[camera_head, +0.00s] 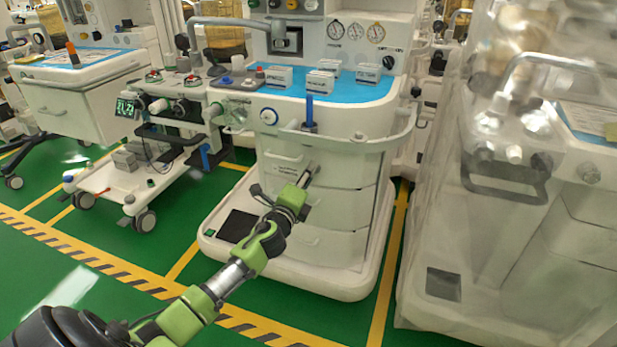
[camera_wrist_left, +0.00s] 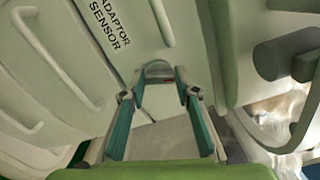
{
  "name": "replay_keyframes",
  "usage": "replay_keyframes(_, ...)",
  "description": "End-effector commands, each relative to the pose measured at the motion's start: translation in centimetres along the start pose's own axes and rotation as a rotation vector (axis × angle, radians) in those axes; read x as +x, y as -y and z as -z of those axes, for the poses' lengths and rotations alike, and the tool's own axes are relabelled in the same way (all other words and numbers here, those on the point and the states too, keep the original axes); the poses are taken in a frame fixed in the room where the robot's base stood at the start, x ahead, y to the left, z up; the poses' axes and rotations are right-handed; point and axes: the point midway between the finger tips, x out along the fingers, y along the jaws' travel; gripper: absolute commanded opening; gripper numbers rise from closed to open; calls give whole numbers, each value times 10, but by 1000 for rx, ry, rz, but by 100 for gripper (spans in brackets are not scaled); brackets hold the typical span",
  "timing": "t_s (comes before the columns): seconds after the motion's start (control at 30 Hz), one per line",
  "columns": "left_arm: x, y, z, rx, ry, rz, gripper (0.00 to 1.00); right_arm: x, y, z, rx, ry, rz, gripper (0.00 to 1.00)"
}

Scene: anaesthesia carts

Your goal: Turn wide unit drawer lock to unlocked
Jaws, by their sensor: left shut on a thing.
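The wide unit (camera_head: 330,215) is the white cart in the middle, with drawers stacked below its blue worktop. My left gripper (camera_head: 308,178) reaches its drawer front from below, at the right part of the upper drawers. In the left wrist view the gripper (camera_wrist_left: 159,92) has both fingers closing around a small rounded grey piece, which looks like the drawer lock (camera_wrist_left: 158,70). The fingers hide most of it, and I cannot tell which way it is turned. The drawers look closed. My right gripper is not in view.
A drawer handle (camera_head: 283,158) is left of the gripper. A rail (camera_head: 350,143) runs above it. A plastic-covered cart (camera_head: 500,200) stands at the right. A smaller wheeled cart (camera_head: 110,185) stands at the left. Green floor is free in front.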

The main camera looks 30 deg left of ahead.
Motion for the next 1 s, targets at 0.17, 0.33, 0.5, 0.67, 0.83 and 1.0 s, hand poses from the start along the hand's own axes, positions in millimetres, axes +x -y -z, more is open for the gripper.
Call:
replay_keyframes(0.17,0,-1,-1,-137,3,-2,8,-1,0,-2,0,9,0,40)
replay_keyframes(0.33,0,-1,-1,-233,3,-1,8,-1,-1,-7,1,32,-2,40)
replay_keyframes(0.5,0,-2,-1,-295,3,-2,8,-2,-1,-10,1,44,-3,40)
replay_keyframes(0.67,0,-2,-1,-323,3,-2,8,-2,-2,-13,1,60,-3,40)
replay_keyframes(0.83,0,-2,-1,-333,2,-2,8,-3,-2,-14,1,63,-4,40)
replay_keyframes(1.0,0,-2,-1,-334,2,-2,8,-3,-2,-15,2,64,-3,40)
